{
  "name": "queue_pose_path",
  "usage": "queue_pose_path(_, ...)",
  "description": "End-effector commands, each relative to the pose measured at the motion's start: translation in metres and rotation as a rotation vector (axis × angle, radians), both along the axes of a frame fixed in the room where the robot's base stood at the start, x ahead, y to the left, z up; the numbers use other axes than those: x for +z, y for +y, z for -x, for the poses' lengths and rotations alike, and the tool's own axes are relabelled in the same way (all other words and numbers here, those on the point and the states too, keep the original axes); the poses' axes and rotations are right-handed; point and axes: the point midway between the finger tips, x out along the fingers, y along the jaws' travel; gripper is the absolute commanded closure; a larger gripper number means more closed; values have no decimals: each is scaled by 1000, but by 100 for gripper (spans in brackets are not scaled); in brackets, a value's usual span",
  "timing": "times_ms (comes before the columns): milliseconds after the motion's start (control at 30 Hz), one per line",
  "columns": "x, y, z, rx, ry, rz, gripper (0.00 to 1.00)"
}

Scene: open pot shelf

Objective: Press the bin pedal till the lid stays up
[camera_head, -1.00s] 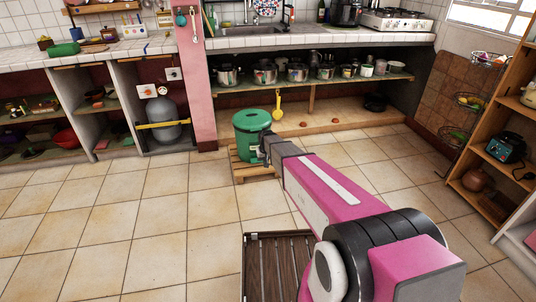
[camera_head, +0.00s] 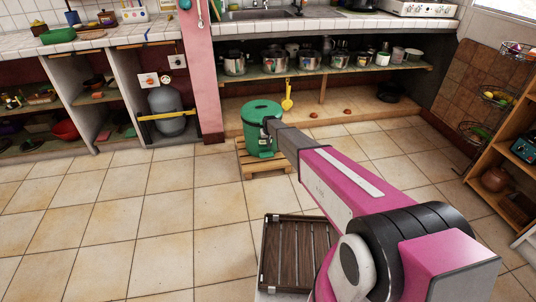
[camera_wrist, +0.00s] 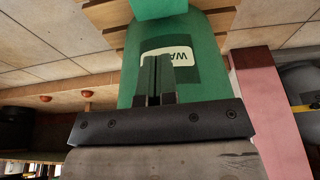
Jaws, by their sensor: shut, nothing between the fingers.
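The green bin (camera_head: 259,113) stands on a small wooden pallet (camera_head: 252,171) in front of the low shelf, with its lid (camera_head: 262,106) down. In the wrist view the picture is turned over: the bin's body (camera_wrist: 205,25) fills the middle, with a partly covered white label (camera_wrist: 190,55). A lighter green part (camera_wrist: 158,8), seemingly the pedal, shows at the top edge, cut off by the frame. My gripper (camera_wrist: 157,60) is shut and empty, its fingers in front of the label. Whether they touch the bin cannot be told. In the head view my arm hides part of the bin's right side.
A shelf with several pots (camera_head: 300,62) is behind the bin. A yellow ladle-like thing (camera_head: 287,95) is just behind it. A pink pillar (camera_head: 207,90) and a gas cylinder (camera_head: 166,112) are to the left. A wooden rack (camera_head: 510,150) stands at right. The tiled floor (camera_head: 120,220) at left is clear.

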Motion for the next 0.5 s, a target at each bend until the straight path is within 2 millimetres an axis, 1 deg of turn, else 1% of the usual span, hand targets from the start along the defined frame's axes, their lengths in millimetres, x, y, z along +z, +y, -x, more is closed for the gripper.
queue_pose_path(167,-3,0,-1,0,1,0,100)
queue_pose_path(267,-10,1,-3,0,1,0,100)
queue_pose_path(367,-21,1,-7,0,2,1,100)
queue_pose_path(500,-41,3,-13,0,2,1,100)
